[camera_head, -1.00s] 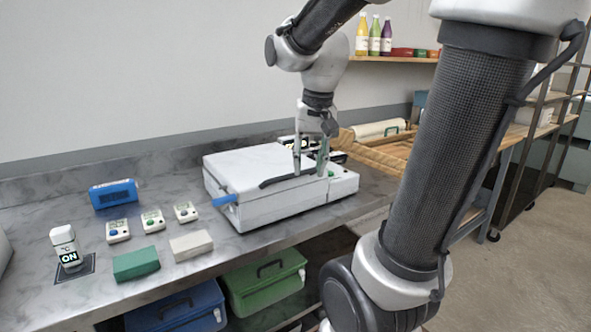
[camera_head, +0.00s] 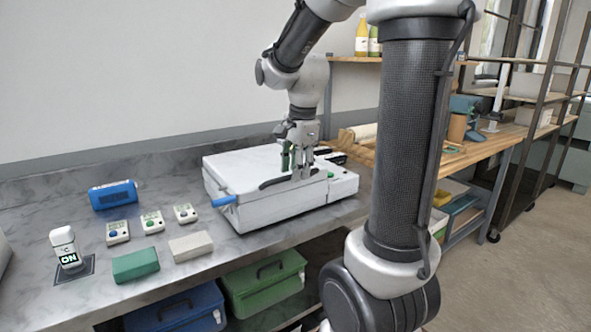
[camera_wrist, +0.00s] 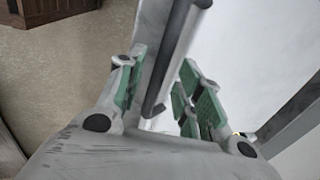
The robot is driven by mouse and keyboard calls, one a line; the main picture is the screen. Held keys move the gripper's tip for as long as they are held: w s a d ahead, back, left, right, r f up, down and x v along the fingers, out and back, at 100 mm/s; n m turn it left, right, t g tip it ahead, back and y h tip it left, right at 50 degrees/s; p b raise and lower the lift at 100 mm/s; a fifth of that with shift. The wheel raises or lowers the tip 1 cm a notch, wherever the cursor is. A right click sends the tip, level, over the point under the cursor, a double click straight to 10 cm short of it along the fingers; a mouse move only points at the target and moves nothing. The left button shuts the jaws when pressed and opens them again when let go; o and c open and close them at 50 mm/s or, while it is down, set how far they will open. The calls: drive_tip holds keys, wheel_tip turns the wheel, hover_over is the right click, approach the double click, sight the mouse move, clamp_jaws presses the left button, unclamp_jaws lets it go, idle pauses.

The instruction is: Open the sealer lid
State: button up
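The sealer (camera_head: 250,210) is a white box on the steel bench in the head view. Its lid (camera_head: 238,165) is down, with a dark bar handle (camera_head: 272,184) along its front edge and a blue lever at the left corner. My gripper (camera_head: 299,168) is at the right part of the handle, pointing down. In the wrist view, the handle bar (camera_wrist: 172,60) runs between the green-padded fingers of my gripper (camera_wrist: 160,95). The fingers are apart, with gaps visible beside the bar. The fingertips' exact contact with the lid cannot be told.
Left of the sealer are three small button boxes (camera_head: 152,221), a blue device (camera_head: 113,194), a green block (camera_head: 136,265), a pale block (camera_head: 191,246) and a white "ON" unit (camera_head: 66,247). Blue (camera_head: 178,309) and green (camera_head: 264,282) crates sit below. Bottles (camera_head: 362,36) stand on a shelf behind.

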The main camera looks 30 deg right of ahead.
drive_tip(key=shift+w+f, duration=0.1)
drive_tip(key=shift+f, duration=0.25)
clamp_jaws()
drive_tip(key=shift+r, duration=0.1)
